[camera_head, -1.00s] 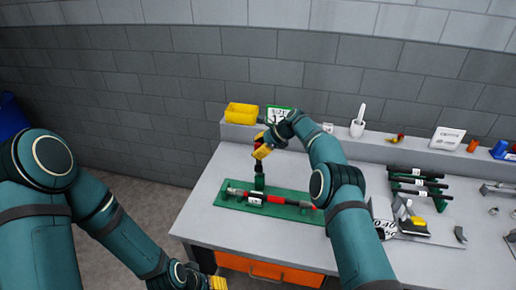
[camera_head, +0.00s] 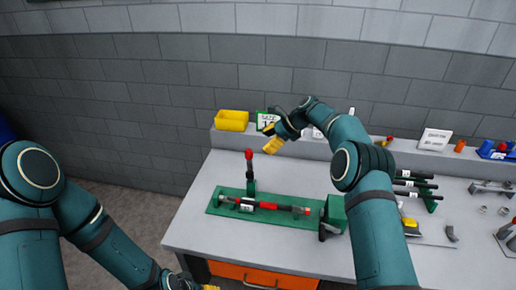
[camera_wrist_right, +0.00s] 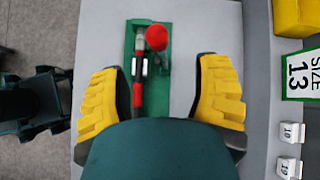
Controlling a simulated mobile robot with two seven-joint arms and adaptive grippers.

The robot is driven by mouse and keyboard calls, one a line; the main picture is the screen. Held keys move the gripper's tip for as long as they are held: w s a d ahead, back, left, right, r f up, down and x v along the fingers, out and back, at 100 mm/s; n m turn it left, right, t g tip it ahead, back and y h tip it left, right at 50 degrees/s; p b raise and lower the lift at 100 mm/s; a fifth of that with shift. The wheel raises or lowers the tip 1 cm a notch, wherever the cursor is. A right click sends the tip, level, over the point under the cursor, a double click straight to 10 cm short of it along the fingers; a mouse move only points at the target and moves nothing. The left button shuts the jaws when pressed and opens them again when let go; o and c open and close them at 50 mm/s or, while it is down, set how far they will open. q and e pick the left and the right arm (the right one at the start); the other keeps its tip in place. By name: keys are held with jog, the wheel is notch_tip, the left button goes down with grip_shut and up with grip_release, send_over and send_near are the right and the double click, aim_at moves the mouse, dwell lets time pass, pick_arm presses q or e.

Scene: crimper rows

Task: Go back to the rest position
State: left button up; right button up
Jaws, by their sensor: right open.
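My right gripper (camera_head: 272,144) is raised above the table's back half, beside the upright red-topped handle (camera_head: 249,155) of the green crimper fixture. In the right wrist view its yellow fingers (camera_wrist_right: 160,98) are spread wide with nothing between them. The red knob (camera_wrist_right: 157,37) and the green base (camera_wrist_right: 130,62) show beyond the fingers, apart from them. A black and red bar (camera_head: 270,206) with a white label lies along the green base plate (camera_head: 217,203). My left arm hangs at the left. Only a bit of yellow from my left gripper (camera_head: 210,287) shows at the bottom edge.
The grey table (camera_head: 190,222) has an orange drawer (camera_head: 262,276) in front. A yellow bin (camera_head: 231,120) and a size sign (camera_head: 266,120) stand on the back ledge. Black bars on a green rack (camera_head: 420,184) lie right of my right forearm. Small parts lie further right.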

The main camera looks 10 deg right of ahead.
jog(key=shift+v, duration=1.05)
